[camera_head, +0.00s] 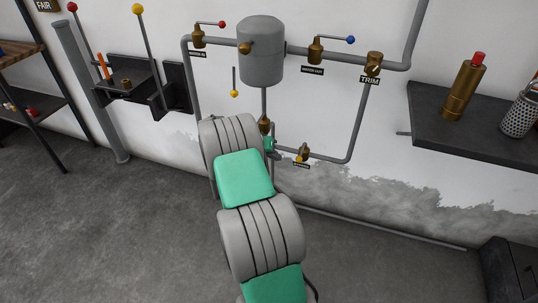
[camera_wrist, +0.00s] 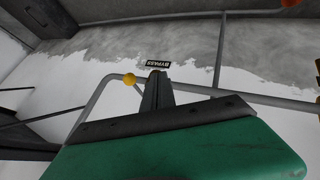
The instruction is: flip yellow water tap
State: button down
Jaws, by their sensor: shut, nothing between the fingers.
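The yellow water tap is the brass valve (camera_head: 304,151) with a BYPASS label on the low pipe, right of my arm in the head view. Its yellow ball end (camera_wrist: 130,79) shows in the wrist view, just left of my fingertips. My gripper (camera_wrist: 156,76) is shut and empty, its fingers in front of the pipe by the BYPASS label (camera_wrist: 154,63). The valve body is hidden behind the fingers there. I cannot tell whether they touch the lever. In the head view my arm hides most of the gripper.
Above are a grey tank (camera_head: 261,52), a red-ended tap (camera_head: 222,24), a blue-ended tap (camera_head: 350,40) and a hanging yellow-ended rod (camera_head: 235,93). A dark shelf (camera_head: 425,125) with a brass bottle (camera_head: 463,90) is at right. Floor at left is clear.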

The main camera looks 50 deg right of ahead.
aim_at(302, 151)
jog(key=s+d, duration=0.3)
jog(key=shift+s+d+f, duration=0.25)
jog(key=shift+s+f, duration=0.05)
jog(key=shift+f, duration=0.1)
jog(key=shift+s, duration=0.1)
